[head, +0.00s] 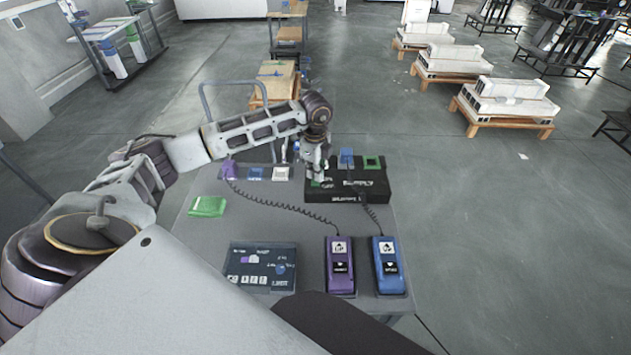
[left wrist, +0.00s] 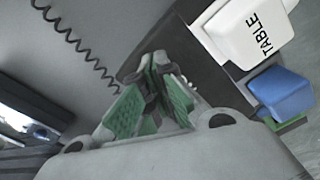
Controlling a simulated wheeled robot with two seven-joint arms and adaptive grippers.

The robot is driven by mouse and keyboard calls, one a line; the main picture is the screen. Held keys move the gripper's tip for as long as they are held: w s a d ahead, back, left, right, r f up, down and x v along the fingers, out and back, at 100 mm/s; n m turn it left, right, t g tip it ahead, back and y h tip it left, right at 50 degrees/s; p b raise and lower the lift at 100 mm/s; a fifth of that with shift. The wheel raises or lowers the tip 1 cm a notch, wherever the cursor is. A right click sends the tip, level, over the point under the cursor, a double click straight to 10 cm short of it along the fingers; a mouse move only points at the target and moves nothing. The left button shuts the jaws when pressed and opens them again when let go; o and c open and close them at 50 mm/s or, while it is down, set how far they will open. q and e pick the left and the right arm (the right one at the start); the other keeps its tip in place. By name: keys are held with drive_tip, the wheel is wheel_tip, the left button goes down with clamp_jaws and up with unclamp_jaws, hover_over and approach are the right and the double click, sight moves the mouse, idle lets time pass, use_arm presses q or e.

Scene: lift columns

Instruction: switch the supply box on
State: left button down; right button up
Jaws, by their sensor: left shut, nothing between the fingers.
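The supply box (head: 347,197) is a black box with white lettering at the back right of the grey table. A blue plug (head: 347,157) and a green square (head: 372,161) show at its far side. My left gripper (head: 317,174) is over the box's left part, close to its top; a small green patch shows just below the fingers. I cannot tell whether they touch it. In the left wrist view the green-padded fingers (left wrist: 160,64) are shut with nothing between them. The gripper hides part of the box, so its switch cannot be made out. My right gripper is out of view.
A purple pendant (head: 340,281) and a blue pendant (head: 389,280) with coiled cords lie at the table's front, beside a dark diagram panel (head: 260,282). A green block (head: 208,206) lies left. A white block marked TABLE (left wrist: 250,30) shows in the wrist view.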

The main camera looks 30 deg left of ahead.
use_arm(q)
drive_tip(key=shift+r+p, duration=0.4)
drive_tip(key=shift+r, duration=0.3)
drive_tip(key=shift+r+p, duration=0.3)
drive_tip(key=shift+r, duration=0.15)
drive_tip(key=shift+r+p, duration=0.35)
drive_tip(key=shift+r, duration=0.2)
drive_tip(key=shift+r+p, duration=0.4)
drive_tip(key=shift+r, duration=0.65)
drive_tip(key=shift+r+p, duration=0.4)
drive_tip(key=shift+p, duration=0.1)
drive_tip(key=shift+r, duration=0.25)
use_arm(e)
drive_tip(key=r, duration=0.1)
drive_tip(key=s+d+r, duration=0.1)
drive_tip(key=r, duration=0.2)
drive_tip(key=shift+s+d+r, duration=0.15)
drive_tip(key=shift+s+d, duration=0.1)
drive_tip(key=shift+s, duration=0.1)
